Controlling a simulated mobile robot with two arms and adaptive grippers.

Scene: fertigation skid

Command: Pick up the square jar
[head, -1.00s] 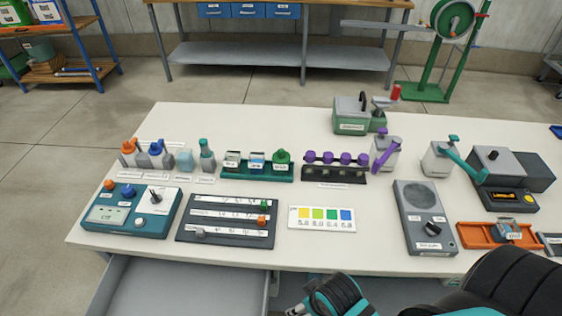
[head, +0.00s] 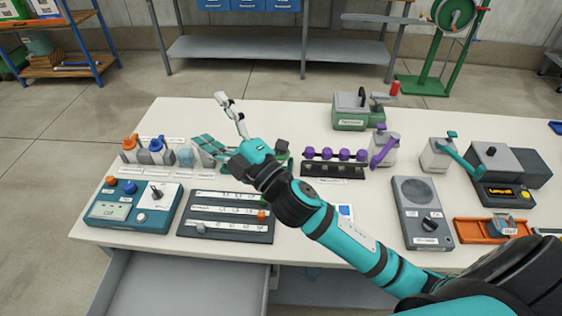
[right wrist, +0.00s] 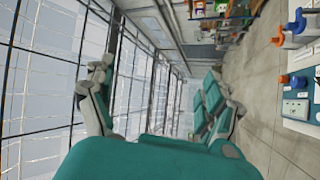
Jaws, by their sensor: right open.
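My left gripper is not in view.
A teal meter (head: 132,205) and a dark labelled board (head: 226,216) lie in front. The table's back left is clear.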

